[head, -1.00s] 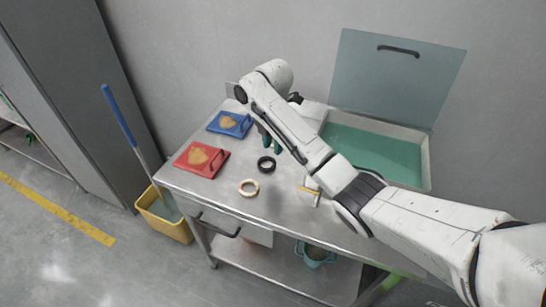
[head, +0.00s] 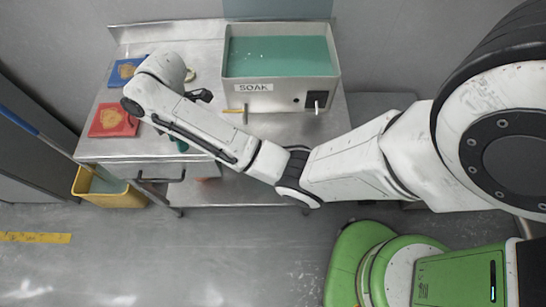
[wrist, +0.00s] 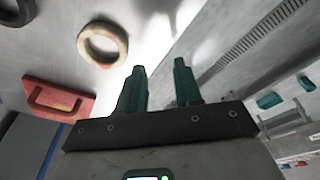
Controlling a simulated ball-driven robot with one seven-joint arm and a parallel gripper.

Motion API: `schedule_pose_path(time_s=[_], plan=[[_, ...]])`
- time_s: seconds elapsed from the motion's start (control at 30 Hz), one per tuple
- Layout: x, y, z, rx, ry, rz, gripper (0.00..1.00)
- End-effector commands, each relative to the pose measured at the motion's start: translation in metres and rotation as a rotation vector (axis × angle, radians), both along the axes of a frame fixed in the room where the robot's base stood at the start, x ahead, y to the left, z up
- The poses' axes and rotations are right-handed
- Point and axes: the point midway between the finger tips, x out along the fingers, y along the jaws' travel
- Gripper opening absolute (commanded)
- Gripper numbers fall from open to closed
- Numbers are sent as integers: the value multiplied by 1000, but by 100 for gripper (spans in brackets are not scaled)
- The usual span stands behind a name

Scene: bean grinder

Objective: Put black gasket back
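A dark ring (wrist: 15,10), which looks like the black gasket, is partly cut off at the top left corner of the wrist view. A tan ring (wrist: 103,43) lies near it.
A red board (head: 113,121) and a blue board (head: 124,70) lie at the table's left. A basin marked SOAK (head: 286,87) with green liquid stands at the right. A yellow bucket (head: 105,190) stands on the floor at left, with a blue handle (head: 22,123) leaning above it.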

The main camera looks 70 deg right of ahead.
Motion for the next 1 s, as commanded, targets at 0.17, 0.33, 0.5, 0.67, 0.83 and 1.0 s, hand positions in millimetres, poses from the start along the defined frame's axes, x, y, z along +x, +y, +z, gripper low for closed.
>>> schedule_pose_path(time_s=[0.17,0.33,0.5,0.67,0.83,1.0], plan=[[-67,45,-35,61,44,-307,34],[-145,56,-55,61,95,-630,34],[-218,42,-58,11,116,-922,34],[-257,26,-51,-32,105,-1084,34],[-268,19,-47,-47,98,-1140,34],[-268,19,-48,-47,98,-1141,34]])
